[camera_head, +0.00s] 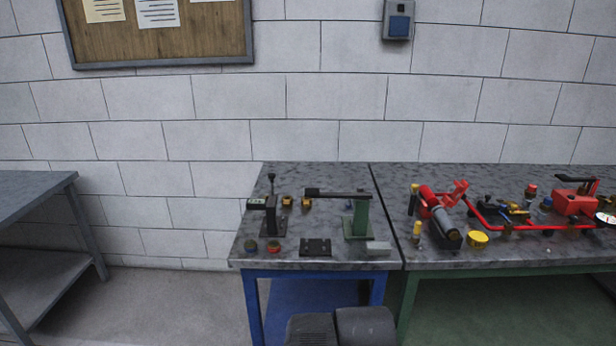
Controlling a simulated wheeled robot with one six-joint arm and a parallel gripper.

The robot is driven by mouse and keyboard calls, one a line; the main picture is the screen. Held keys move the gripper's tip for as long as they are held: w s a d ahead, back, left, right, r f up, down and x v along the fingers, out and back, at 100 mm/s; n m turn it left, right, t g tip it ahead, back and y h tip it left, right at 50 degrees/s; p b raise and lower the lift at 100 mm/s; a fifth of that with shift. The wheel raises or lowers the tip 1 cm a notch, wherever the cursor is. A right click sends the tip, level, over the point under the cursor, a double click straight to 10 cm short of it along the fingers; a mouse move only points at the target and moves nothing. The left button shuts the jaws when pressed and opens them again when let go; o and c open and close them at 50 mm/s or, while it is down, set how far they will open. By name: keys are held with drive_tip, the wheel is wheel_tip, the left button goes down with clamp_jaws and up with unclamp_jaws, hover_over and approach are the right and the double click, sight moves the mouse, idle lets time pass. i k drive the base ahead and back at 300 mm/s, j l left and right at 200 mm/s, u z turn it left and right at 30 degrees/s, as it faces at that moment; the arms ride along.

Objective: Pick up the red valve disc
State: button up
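A small round part with a red top (274,246) sits near the front left of the blue-legged table (334,258); it looks like the red valve disc, but it is small in this view. A similar dark round part (251,246) sits just to its left. Two dark rounded shapes at the bottom edge seem to be part of my own body. I cannot make out any gripper fingers. Nothing touches or covers the red-topped part.
Behind the part stand a dark fixture (271,215) and two small yellow-brown pieces. A black block (315,247), a green press (357,220) and a grey block (378,248) lie to the right. A second table holds red pump piping (510,226).

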sight(275, 246)
drive_tip(key=i+u, duration=0.15)
drive_tip(key=u, duration=0.25)
drive_tip(key=i+l+u, duration=0.1)
drive_tip(key=u, duration=0.35)
drive_tip(key=i+l+u, duration=0.1)
drive_tip(key=u, duration=0.3)
drive_tip(key=i+l+u, duration=0.1)
drive_tip(key=l+u, duration=0.15)
drive_tip(key=u, duration=0.15)
